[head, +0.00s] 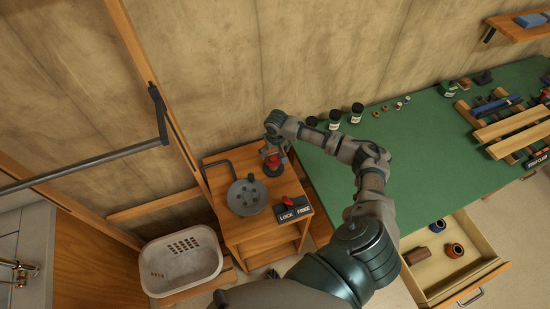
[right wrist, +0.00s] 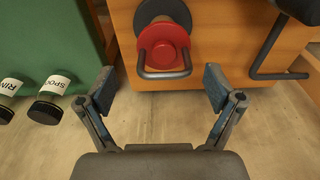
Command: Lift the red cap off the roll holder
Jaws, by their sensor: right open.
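The red cap (right wrist: 165,42) is a round disc with a raised middle, in the upper middle of the right wrist view. A dark metal bar loop (right wrist: 165,74) runs around its lower side. The roll holder (right wrist: 162,9) shows as a dark grey round part behind the cap, cut by the picture edge. In the head view the red cap (head: 273,163) is small, on the wooden cabinet, partly hidden by my wrist. My right gripper (right wrist: 158,88) is open and empty, its fingers spread apart with the cap beyond them. My left gripper is not in view.
The wooden cabinet (head: 262,238) also bears a grey dish (head: 247,196) and a LOCK/FREE box (head: 293,214) with a red knob. A dark bent bar (right wrist: 257,52) is right of the cap. Jars stand on the green bench (head: 345,185). A white basket (head: 181,260) stands left.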

